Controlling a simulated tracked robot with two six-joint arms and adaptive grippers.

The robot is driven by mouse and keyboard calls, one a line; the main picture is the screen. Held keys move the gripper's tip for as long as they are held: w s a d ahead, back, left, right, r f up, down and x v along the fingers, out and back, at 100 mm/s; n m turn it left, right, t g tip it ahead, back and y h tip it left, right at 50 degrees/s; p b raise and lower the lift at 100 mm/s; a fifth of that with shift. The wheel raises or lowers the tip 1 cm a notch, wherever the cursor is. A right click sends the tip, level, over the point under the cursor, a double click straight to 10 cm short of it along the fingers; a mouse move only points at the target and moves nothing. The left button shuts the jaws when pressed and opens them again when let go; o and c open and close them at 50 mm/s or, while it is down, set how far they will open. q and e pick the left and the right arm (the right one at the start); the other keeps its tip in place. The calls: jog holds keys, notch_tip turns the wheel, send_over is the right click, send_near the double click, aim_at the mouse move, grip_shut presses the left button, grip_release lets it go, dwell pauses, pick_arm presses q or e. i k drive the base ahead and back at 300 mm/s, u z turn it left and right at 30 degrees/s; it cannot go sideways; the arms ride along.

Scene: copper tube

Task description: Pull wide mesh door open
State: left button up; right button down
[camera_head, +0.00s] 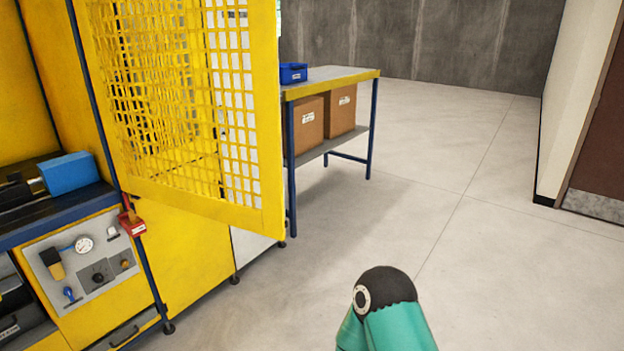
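The wide mesh door (205,205) is a yellow frame with a yellow grid, at the upper left of the head view. It stands swung out at an angle from the yellow machine (185,245), with its free edge toward the right. Its top is cut off by the picture edge. No handle can be made out on it. Neither of my grippers is in view. A teal arm link of mine with a black joint cap shows at the bottom, apart from the door in the picture.
A workbench (335,75) with a blue bin (293,73) and cardboard boxes (341,110) stands behind the door's free edge. A control panel (90,262) and a blue block (69,173) are at left. The floor at centre and right is clear.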

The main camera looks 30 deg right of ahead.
aim_at(268, 221)
jog(key=z, duration=0.1)
jog(key=i, duration=1)
jog(key=u, duration=0.05)
